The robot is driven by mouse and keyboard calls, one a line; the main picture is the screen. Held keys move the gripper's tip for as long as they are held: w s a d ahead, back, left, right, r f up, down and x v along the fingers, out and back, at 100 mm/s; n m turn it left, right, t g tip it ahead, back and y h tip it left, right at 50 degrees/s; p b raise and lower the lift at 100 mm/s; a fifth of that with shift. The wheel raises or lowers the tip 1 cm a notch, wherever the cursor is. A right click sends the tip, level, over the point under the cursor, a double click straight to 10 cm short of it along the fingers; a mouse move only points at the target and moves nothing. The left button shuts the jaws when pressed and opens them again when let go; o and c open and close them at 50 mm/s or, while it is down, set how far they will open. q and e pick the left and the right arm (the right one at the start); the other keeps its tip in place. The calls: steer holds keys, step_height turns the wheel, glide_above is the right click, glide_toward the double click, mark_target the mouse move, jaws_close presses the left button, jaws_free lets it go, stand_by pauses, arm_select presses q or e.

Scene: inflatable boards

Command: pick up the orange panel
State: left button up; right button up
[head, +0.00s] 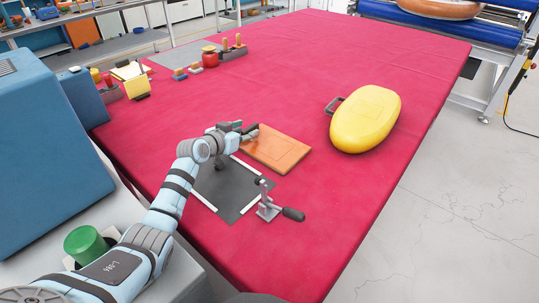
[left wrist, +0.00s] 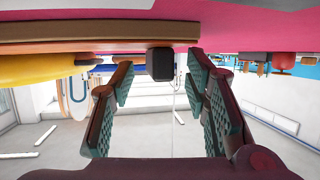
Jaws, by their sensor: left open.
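In the left wrist view, which appears upside down, the panel (left wrist: 90,30) runs along the top as a brownish-orange slab. My left gripper (head: 250,131) is at the panel's far left corner, low over the table. In its wrist view my left gripper (left wrist: 158,72) is open, and a small dark block (left wrist: 160,64) shows between its fingers at the panel's edge. I cannot tell whether they touch. My right gripper is out of view.
A yellow rounded case (head: 366,118) with a dark handle lies right of the panel. A crank-like tool (head: 270,203) stands near the dark mat (head: 225,190). Small blocks and pegs (head: 210,57) sit at the back left. The right front of the table is clear.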

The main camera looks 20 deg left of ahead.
arm_select(q)
steer(key=shift+r, duration=0.1)
steer(key=shift+c, duration=0.3)
jaws_close()
